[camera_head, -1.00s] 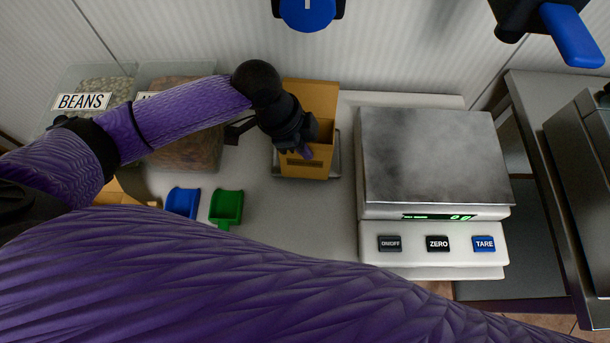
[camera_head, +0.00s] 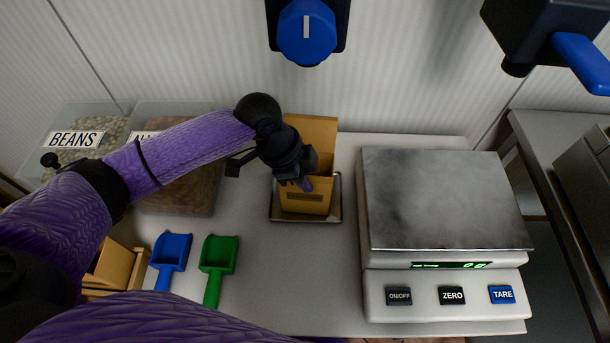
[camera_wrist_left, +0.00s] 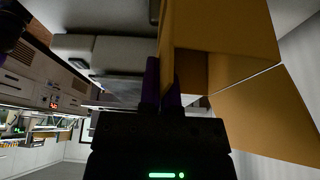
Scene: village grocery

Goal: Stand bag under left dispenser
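The brown paper bag (camera_head: 308,201) stands upright with its top open, on a small metal tray (camera_head: 277,212) at the back of the counter. The left dispenser (camera_head: 306,35), with a round blue knob, is on the wall above it; its outlet over the bag is not clearly visible. My left gripper (camera_head: 305,184) is at the bag's front wall and hides part of its opening. In the left wrist view, the purple fingers (camera_wrist_left: 163,88) are closed together on the wall of the bag (camera_wrist_left: 222,40). My right gripper is out of view.
A scale (camera_head: 445,200) stands right of the bag. A second dispenser with a blue lever (camera_head: 580,60) is at upper right. Bins of beans (camera_head: 75,140) and another food are at left. A blue scoop (camera_head: 170,255) and a green scoop (camera_head: 217,262) lie in front, near folded bags (camera_head: 115,265).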

